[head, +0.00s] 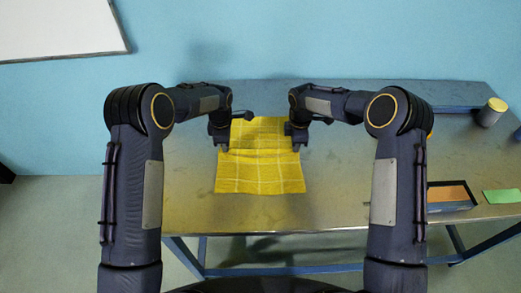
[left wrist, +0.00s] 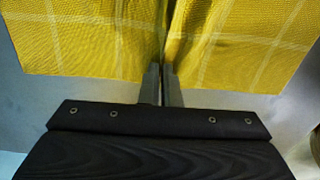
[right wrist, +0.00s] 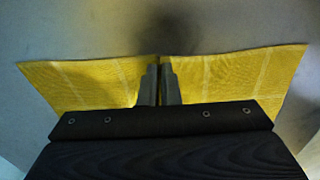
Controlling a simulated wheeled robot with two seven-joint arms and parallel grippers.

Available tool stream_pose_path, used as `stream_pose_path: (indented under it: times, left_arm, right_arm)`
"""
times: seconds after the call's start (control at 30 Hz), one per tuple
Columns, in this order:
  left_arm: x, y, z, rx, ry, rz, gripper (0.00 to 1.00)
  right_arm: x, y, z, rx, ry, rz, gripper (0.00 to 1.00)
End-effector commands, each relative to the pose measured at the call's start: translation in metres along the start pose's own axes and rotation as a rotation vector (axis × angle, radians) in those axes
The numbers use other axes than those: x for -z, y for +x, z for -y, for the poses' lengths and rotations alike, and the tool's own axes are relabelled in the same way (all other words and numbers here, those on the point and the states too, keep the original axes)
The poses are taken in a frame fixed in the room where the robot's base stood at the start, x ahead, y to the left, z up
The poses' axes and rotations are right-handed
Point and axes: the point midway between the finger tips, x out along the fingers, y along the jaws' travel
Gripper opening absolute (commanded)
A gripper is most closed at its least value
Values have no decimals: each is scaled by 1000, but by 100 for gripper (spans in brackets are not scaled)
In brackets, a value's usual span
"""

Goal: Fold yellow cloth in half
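The yellow cloth (head: 262,172) with a pale line pattern lies on the table, a crease running across it between my grippers. My left gripper (head: 222,147) is at its left edge and my right gripper (head: 297,145) at its right edge. In the left wrist view the fingers (left wrist: 164,76) are together, with the cloth (left wrist: 80,40) drawn into a fold between them. In the right wrist view the fingers (right wrist: 158,70) are also together, with the cloth (right wrist: 230,75) pinched and spreading to both sides. The fingertips hide the held parts of the edges.
The table (head: 340,195) is bare around the cloth. At the right stand a grey can (head: 488,115) with a yellow top and a dark box (head: 434,206) with an orange inside. A green sheet (head: 502,196) lies by the right edge.

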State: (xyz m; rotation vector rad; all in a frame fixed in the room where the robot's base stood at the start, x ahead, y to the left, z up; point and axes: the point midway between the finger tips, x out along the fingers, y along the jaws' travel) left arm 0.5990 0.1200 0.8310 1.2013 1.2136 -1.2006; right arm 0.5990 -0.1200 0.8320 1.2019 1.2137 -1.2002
Motion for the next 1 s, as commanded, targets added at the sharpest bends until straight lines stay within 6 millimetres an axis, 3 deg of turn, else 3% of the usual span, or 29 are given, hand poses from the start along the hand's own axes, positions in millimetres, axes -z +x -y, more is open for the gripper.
stream_pose_path:
  times: [0.37, 0.8, 1.0]
  left_arm:
    - [0, -2, 0, 2, 0, -1, 0]
    - [0, -42, 0, 0, 0, -1, 0]
    - [0, -46, 0, 1, 0, -1, 0]
  right_arm:
    - [0, -2, 1, 3, 0, 1, 0]
    - [0, -42, 0, 1, 0, 1, 0]
    - [0, -46, 0, 1, 0, 1, 0]
